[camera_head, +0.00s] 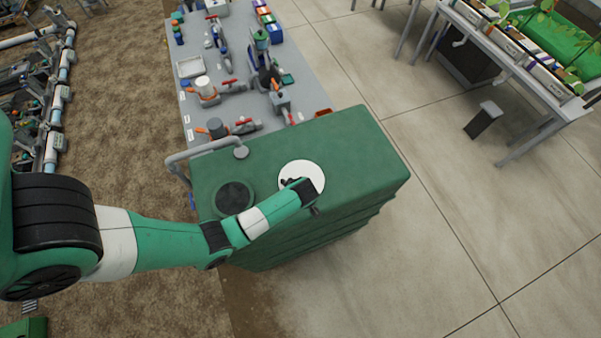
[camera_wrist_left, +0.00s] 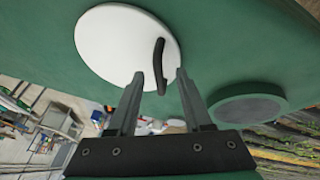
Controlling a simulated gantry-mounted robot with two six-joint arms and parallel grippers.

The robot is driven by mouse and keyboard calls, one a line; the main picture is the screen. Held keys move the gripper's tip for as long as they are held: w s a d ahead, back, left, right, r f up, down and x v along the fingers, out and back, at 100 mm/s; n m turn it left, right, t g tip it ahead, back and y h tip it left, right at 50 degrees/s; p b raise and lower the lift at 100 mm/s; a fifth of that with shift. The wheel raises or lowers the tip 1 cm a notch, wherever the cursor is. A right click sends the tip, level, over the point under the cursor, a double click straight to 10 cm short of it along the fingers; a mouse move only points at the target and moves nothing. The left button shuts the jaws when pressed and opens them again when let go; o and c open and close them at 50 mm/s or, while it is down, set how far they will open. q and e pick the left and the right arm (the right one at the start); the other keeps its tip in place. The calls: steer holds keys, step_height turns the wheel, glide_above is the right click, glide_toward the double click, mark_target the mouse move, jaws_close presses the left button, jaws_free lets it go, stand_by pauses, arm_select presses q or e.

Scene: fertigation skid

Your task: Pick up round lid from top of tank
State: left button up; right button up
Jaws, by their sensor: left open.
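The round white lid (camera_head: 304,169) lies on top of the green tank (camera_head: 352,145). In the left wrist view the lid (camera_wrist_left: 112,45) has a dark bar handle (camera_wrist_left: 160,62) across one side. My left gripper (camera_head: 296,184) is over the near edge of the lid. In the left wrist view my left gripper (camera_wrist_left: 160,76) is open, with the handle lying between its two fingers in the picture. Whether the fingers touch the handle or the lid cannot be told. My right gripper is in neither view.
A dark round cap (camera_head: 234,197) is on the tank left of the lid. A grey pipe (camera_head: 175,160) bends onto the tank's far left edge. A grey table (camera_head: 308,75) with valves and fittings stands behind.

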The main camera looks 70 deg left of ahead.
arm_select(q)
steer(key=shift+w+a+f, duration=0.1)
steer(key=shift+a+f, duration=0.2)
steer(key=shift+f, duration=0.25)
jaws_close()
stand_by(1.0)
